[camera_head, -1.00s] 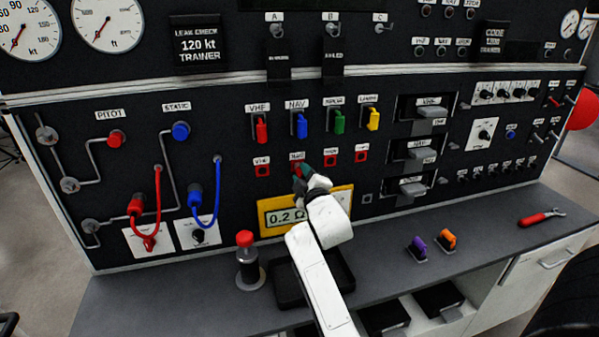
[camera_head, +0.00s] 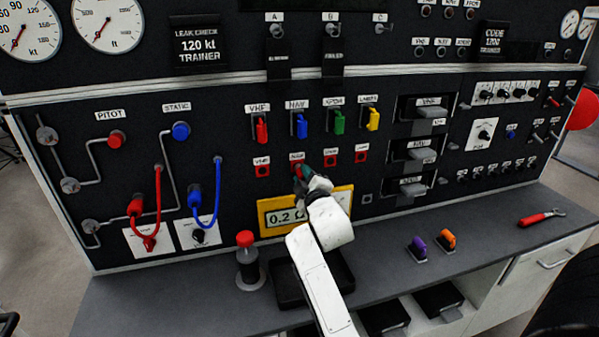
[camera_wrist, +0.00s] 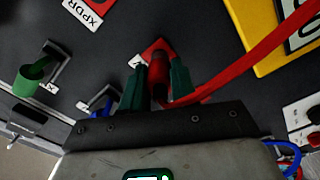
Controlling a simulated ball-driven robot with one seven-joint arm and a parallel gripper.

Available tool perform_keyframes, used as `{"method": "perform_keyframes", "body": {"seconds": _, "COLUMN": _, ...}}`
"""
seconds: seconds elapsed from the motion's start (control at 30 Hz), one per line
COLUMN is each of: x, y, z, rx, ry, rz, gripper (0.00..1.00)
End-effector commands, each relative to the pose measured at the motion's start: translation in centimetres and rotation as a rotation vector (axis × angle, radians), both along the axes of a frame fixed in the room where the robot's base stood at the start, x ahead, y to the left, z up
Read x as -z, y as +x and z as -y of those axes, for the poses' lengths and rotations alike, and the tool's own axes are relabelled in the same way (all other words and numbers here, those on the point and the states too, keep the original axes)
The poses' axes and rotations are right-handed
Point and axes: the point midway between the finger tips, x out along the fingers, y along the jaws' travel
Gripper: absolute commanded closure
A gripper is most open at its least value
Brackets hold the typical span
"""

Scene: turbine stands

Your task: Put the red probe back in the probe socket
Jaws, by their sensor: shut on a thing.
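My gripper (camera_wrist: 157,82) is shut on the red probe (camera_wrist: 159,73), with one green-tipped finger on each side of it. The probe points at the panel, and its front end is at a red square test point (camera_wrist: 154,48); I cannot tell how deep it sits. In the head view, my gripper (camera_head: 304,176) is at the red test point under the NAV breaker, just above the yellow-framed meter (camera_head: 288,217), which reads 0.2 Ω. A red cable (camera_wrist: 245,62) runs from the probe toward the meter. A small dark square socket (camera_head: 367,198) is right of the meter; its label is unreadable.
Coloured switches (camera_head: 300,125) stand out above the test points. Red and blue hoses (camera_head: 158,205) loop at the left. A red-capped bottle (camera_head: 247,262), a dark tray (camera_head: 285,290), purple and orange plugs (camera_head: 418,247) and a red-handled wrench (camera_head: 540,218) are on the bench.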

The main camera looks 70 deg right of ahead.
Motion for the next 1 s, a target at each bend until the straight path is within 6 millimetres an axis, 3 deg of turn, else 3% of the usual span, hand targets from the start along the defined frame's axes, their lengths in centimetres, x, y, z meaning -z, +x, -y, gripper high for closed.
{"method": "perform_keyframes", "body": {"seconds": 0.57, "x": 0.0, "y": -0.6, "z": -0.6, "rx": 0.000, "ry": 0.000, "rz": 0.000, "gripper": 1.00}}
{"method": "perform_keyframes", "body": {"seconds": 1.0, "x": 0.0, "y": -2.0, "z": -2.4, "rx": 0.000, "ry": 0.000, "rz": 0.000, "gripper": 1.00}}
